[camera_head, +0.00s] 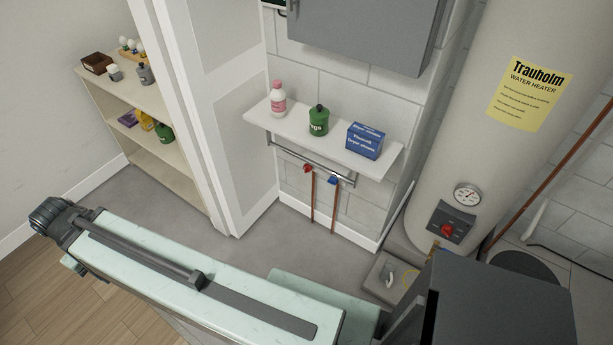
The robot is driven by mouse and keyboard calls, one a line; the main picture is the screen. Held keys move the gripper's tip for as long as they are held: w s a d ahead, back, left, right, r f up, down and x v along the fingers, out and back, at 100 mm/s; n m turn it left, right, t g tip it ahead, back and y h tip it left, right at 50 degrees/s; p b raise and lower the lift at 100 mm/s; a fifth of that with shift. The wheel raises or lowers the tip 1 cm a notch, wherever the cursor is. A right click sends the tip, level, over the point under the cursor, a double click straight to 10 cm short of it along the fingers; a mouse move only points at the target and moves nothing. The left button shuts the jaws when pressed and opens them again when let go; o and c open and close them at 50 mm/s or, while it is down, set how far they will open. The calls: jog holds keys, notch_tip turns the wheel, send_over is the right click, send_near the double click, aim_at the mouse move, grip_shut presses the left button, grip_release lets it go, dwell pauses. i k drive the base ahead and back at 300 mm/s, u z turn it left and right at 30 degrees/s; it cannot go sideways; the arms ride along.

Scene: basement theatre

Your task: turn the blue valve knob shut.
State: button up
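The blue valve knob (333,181) sits at the top of a thin copper pipe (334,210) against the white block wall. It is small in the camera_head view, just under the wall shelf and close to the metal rail. Its exact handle angle is too small to tell. A red valve knob (308,168) sits on a second copper pipe (313,195) to its left. I cannot make out my gripper's fingers in this view, and nothing is seen touching either knob.
The white shelf (270,123) holds a pink-capped bottle (278,99), a green canister (319,121) and a blue box (365,141). A metal rail (295,154) hangs below. The water heater (480,130) stands right, a door frame (185,110) left. Grey floor (245,250) is clear below.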

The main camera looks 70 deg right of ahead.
aim_at(332, 180)
jog(key=z, duration=0.35)
jog(key=k, duration=0.45)
jog(key=z, duration=0.05)
